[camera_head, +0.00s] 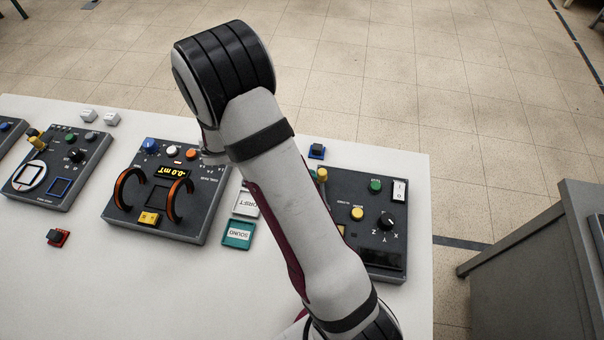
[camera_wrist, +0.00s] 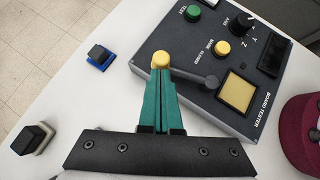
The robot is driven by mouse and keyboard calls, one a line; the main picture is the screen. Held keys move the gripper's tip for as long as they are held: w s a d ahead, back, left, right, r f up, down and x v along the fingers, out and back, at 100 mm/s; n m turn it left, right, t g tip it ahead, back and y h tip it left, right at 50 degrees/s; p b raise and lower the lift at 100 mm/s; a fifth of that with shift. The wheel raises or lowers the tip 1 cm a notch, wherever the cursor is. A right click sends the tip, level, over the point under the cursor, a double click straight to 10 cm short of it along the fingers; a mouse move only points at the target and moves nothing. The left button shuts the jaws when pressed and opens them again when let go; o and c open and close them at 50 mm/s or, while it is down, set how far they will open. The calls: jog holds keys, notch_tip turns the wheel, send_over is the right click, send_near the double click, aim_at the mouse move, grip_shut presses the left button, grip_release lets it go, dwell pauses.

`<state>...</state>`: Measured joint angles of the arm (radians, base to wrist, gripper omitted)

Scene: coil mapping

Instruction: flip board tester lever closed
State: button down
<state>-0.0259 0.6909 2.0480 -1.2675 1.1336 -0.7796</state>
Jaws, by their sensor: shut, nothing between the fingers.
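The board tester (camera_wrist: 206,95) is a dark grey box with a yellow square pad (camera_wrist: 237,92) on its face. Its lever (camera_wrist: 190,73) is a dark grey arm ending in a yellow knob (camera_wrist: 161,59) that reaches the box's left edge in the wrist view, away from the pad. My gripper (camera_wrist: 160,74) has teal fingers, shut and empty. Its tips are right at the knob and overlap its lower side; I cannot tell whether they touch. In the head view the tester (camera_head: 368,192) is partly covered by my arm, which hides my fingers and most of the lever.
The tester also carries a green button, a yellow button and a black dial. A blue-based black block (camera_wrist: 101,57) and a white-based one (camera_wrist: 33,137) lie nearby. Left of my arm are a teal SOUND card (camera_head: 238,234) and a coil device (camera_head: 165,225). The table front is mostly clear.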

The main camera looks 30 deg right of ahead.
aim_at(322, 169)
jog(key=d+m+g, duration=0.1)
jog(key=d+m+g+y, duration=0.1)
jog(key=m, duration=0.1)
jog(key=d+m+g, duration=0.1)
jog(key=shift+s+d+m+y, duration=0.1)
jog(key=shift+s+m+y, duration=0.2)
jog(key=shift+s, duration=0.05)
jog(key=d+m+g+y, duration=0.1)
jog(key=s+m, duration=0.1)
jog(key=m, duration=0.1)
jog(key=shift+d+g+y, duration=0.35)
jog(key=shift+g+y, duration=0.05)
jog(key=shift+s+d+m+g+y, duration=0.4)
jog(key=shift+s+d+m+y, duration=0.1)
jog(key=shift+m, duration=0.3)
jog(key=w+a, duration=0.2)
jog(key=w, duration=0.1)
jog(key=shift+w, duration=0.3)
jog(key=v, duration=1)
jog(key=shift+a, duration=0.15)
